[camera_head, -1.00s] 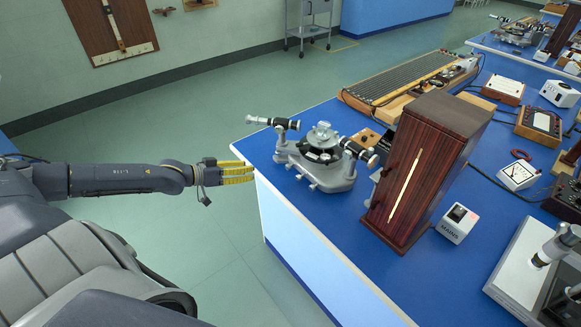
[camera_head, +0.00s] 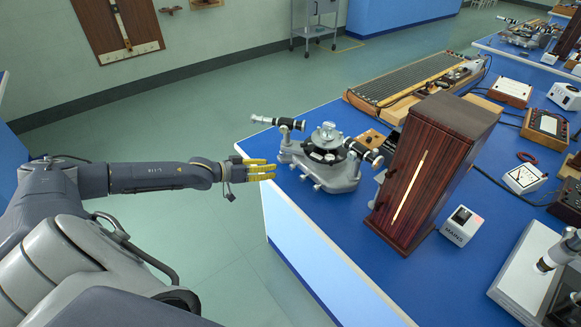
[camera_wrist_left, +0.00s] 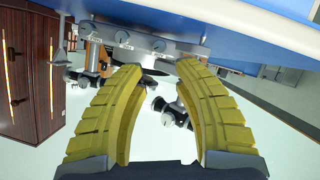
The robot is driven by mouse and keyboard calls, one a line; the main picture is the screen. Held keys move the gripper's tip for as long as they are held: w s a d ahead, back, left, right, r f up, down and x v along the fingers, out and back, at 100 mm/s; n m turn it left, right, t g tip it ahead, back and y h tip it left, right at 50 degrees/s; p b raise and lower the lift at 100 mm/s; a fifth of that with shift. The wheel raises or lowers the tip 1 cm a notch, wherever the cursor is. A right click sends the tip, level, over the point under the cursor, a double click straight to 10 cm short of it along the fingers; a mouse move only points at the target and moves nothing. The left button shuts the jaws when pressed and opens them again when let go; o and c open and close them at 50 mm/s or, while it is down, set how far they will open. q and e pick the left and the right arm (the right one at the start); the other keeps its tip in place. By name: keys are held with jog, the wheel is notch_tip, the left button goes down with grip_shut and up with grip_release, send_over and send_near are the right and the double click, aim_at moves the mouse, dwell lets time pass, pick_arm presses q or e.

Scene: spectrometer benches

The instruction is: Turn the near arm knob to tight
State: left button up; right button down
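The spectrometer (camera_head: 335,174) stands on the near-left corner of the blue bench, with a grey base, a round central table and two black-and-silver tubes. Small knobs (camera_head: 317,187) project from its near side. In the left wrist view, several round knobs (camera_wrist_left: 124,36) sit along the grey base above the fingertips; I cannot tell which is the near arm knob. My left gripper (camera_head: 273,171) has yellow ribbed fingers and is at the bench edge, just left of the spectrometer. In the left wrist view it (camera_wrist_left: 160,66) is open, with nothing gripped. My right gripper is not in view.
A dark wooden cabinet (camera_head: 428,170) stands right of the spectrometer, with a white mains box (camera_head: 461,226) beside it. A long ribbed board (camera_head: 415,78) lies behind. The blue bench (camera_head: 385,268) is clear in front, and open floor lies left of it.

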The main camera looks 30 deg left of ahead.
aim_at(290, 166)
pick_arm(q)
jog(key=shift+x, duration=5)
jog(key=shift+o, duration=0.3)
grip_shut()
